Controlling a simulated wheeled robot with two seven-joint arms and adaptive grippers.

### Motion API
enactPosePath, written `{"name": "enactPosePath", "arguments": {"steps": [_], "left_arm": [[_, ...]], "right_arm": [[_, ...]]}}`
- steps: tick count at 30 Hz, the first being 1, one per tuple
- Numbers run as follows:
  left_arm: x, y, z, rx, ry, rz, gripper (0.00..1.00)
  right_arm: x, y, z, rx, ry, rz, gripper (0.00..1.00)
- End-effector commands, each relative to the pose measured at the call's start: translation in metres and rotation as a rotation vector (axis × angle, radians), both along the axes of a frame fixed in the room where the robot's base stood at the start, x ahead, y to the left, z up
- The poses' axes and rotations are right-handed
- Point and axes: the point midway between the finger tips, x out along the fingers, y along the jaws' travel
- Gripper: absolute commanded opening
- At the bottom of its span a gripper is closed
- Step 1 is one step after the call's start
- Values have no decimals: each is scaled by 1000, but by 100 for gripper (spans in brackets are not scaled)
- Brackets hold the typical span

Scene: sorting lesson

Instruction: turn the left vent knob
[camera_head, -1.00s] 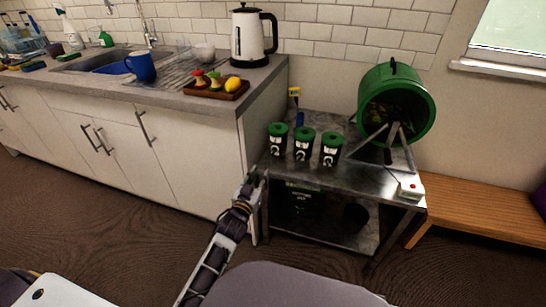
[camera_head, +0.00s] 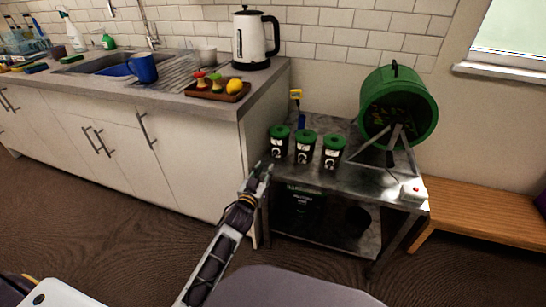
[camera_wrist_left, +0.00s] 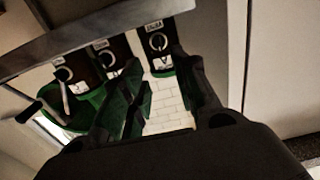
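Three dark canisters with green lids stand in a row on the metal table (camera_head: 345,180). The left canister (camera_head: 278,146) has a pale ring-shaped mark on its front, which may be the left vent knob (camera_wrist_left: 158,42). The middle canister (camera_head: 304,151) and right canister (camera_head: 332,156) look alike. My left gripper (camera_head: 264,168) is in front of and just below the left canister. In the left wrist view, which is upside down, its dark fingers (camera_wrist_left: 158,62) are spread, with nothing held between them. Contact with the canister cannot be told. My right gripper is out of view.
A green drum (camera_head: 397,103) on a stand and a white box with a red button (camera_head: 413,191) are on the table's right. A yellow-headed tool (camera_head: 297,98) stands behind the canisters. The kitchen counter (camera_head: 225,100) is to the left, a wooden bench (camera_head: 480,208) to the right.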

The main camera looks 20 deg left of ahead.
Motion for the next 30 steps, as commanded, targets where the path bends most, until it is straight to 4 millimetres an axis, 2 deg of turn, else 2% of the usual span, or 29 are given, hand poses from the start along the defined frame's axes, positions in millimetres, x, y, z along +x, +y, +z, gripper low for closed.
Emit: {"name": "enactPosePath", "arguments": {"steps": [9, 30], "left_arm": [[25, -1, 0, 0, -3, 0, 29], [78, -2, 0, 1, -2, 0, 29]], "right_arm": [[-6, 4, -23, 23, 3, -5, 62], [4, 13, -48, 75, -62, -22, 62]]}}
